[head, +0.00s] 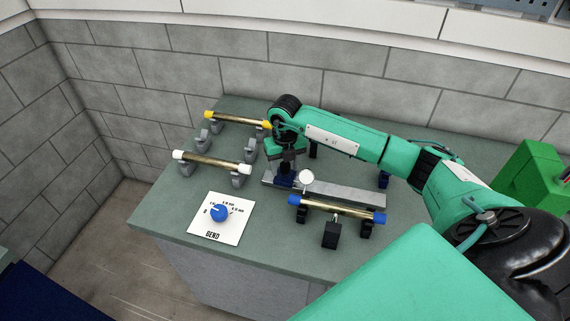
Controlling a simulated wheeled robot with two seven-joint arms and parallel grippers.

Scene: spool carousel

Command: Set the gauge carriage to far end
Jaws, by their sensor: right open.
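The gauge carriage (284,182) is a small dark blue block with a round white dial (306,177) at its side. It sits near the left end of a grey rail (345,193) on the bench. My right gripper (287,168) points down right at the carriage, its jaws open. The fingertips partly overlap the carriage, and I cannot tell whether they touch it. The gripper and wrist hide part of the carriage and rail. My left gripper is not in view.
A blue-capped rod (337,208) rests on dark supports in front of the rail. Yellow-capped (238,120) and white-capped (212,162) rods lie at left on grey supports. A blue knob (220,213) sits on a white panel. A green box (530,175) stands at right.

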